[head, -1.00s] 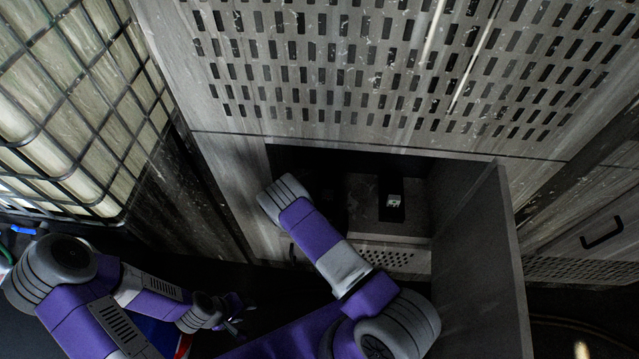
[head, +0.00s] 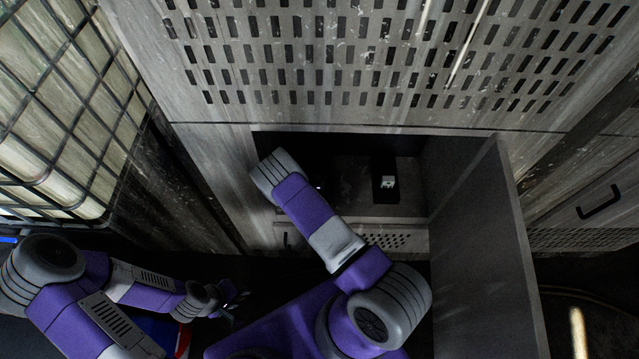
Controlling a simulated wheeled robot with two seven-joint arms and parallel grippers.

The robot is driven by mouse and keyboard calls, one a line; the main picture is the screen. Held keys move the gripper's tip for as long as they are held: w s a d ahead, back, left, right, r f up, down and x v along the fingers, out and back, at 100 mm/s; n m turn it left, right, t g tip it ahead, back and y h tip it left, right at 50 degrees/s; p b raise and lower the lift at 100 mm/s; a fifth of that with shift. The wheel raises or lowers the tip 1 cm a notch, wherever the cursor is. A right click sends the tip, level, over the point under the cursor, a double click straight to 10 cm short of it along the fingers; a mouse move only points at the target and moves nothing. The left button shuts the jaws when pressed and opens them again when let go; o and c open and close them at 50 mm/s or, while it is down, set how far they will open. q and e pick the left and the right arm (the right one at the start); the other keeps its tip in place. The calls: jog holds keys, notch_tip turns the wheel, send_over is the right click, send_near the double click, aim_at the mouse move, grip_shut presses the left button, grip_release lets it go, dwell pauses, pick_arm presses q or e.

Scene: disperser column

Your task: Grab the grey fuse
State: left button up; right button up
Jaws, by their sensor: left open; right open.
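A small light-grey block (head: 388,182), which may be the grey fuse, sits on a black upright holder (head: 384,163) inside the open cabinet compartment. My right arm reaches into the left part of this compartment, left of the block and apart from it. My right gripper cannot be made out; it is hidden behind the arm's wrist or in the dark interior. My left gripper (head: 232,299) is open and empty, low at the left, outside the cabinet and far from the block.
The cabinet door (head: 490,260) stands open at the right of the compartment. A perforated panel (head: 350,60) is above the opening. A caged tank (head: 60,110) stands at the left. A drawer with a black handle (head: 600,203) is at the far right.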

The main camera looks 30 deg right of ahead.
jog(key=shift+c, duration=0.4)
jog(key=c, duration=1)
jog(key=shift+r, duration=0.1)
